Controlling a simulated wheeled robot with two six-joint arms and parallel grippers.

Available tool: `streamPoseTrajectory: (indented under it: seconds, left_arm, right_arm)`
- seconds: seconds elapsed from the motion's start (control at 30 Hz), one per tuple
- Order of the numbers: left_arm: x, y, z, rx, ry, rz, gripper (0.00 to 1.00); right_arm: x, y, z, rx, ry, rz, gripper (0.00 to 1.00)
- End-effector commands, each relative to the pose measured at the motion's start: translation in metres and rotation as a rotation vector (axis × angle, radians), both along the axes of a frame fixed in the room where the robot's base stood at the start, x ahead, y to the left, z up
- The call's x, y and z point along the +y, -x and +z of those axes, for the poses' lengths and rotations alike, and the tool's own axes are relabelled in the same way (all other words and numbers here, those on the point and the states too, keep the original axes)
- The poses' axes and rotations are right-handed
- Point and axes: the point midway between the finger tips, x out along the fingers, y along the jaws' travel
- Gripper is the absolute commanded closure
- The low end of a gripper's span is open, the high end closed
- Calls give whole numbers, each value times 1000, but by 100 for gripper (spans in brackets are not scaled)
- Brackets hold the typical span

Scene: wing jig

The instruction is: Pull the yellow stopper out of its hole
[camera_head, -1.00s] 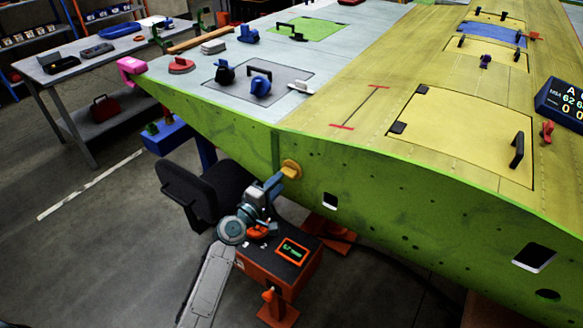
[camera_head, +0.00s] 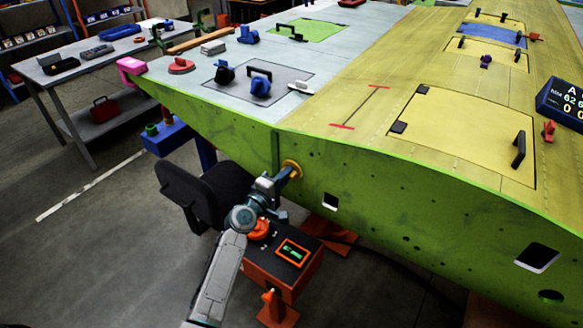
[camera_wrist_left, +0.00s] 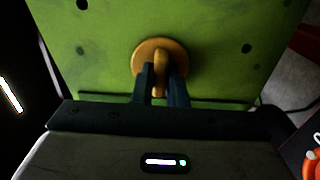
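The yellow stopper (camera_head: 292,167) sits in the green front face of the wing. In the left wrist view it is a round flange with an upright tab (camera_wrist_left: 160,68). My left gripper (camera_wrist_left: 161,80) has its two dark blue fingers on either side of the tab, with hardly any gap, and seems shut on it. In the head view my left gripper (camera_head: 285,175) reaches the stopper from below left and partly covers it. The hole is hidden behind the flange. My right gripper is not in view.
An orange-and-grey box with a small screen (camera_head: 292,252) stands below my left arm. A black chair (camera_head: 205,190) is left of the arm. The green wing face (camera_head: 400,205) runs right, with small holes and square openings. A workbench (camera_head: 60,70) stands far left.

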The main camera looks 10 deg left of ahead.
Motion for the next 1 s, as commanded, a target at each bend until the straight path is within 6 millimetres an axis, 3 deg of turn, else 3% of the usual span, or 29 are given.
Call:
streamPoseTrajectory:
  seconds: [0.43, 1.0]
  left_arm:
    - [1, 2, 0, 0, 0, 0, 100]
    - [11, 29, 0, 1, -1, 0, 100]
  right_arm:
    - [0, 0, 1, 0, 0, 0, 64]
    - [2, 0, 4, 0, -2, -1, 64]
